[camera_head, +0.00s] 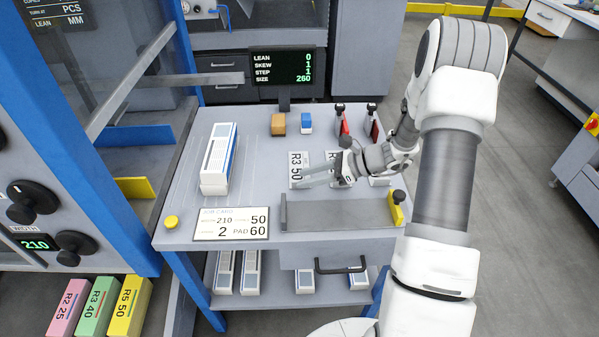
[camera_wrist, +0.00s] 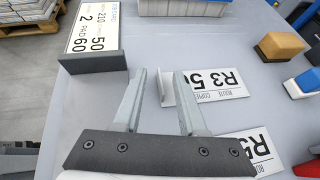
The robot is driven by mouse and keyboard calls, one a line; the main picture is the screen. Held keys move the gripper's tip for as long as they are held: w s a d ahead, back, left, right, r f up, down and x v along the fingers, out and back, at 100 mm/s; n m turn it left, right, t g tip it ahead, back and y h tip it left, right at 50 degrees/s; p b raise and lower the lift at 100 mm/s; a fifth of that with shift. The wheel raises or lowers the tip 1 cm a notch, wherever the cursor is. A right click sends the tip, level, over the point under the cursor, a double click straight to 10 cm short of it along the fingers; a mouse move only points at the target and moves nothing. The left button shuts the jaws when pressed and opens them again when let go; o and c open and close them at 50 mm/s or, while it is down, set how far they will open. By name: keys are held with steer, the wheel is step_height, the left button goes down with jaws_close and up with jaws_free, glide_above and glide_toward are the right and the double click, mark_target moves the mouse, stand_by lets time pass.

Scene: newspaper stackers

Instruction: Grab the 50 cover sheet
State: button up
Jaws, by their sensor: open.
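The cover sheet marked R3 50 (camera_head: 296,161) is a white card lying on the grey table top. It also shows in the wrist view (camera_wrist: 225,84), where a pale upright tab at its left end stands between my fingers, close to the right finger. My gripper (camera_head: 304,183) is open and low over the table, its fingers pointing left in the head view across the near part of the card. In the wrist view my gripper (camera_wrist: 161,76) holds nothing. A second white card (camera_wrist: 243,148), its marking starting with R, lies partly hidden beside my right finger.
A white bundle (camera_head: 215,177) and a job card (camera_head: 231,224) reading 210, 50, 2 and pad 60 are at the left. An orange block (camera_head: 278,124) and a blue block (camera_head: 307,123) stand behind.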

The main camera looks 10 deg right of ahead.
steer(key=b+x, duration=0.1)
steer(key=x, duration=0.3)
steer(key=shift+a+f, duration=0.15)
steer(key=shift+f, duration=0.2)
jaws_close()
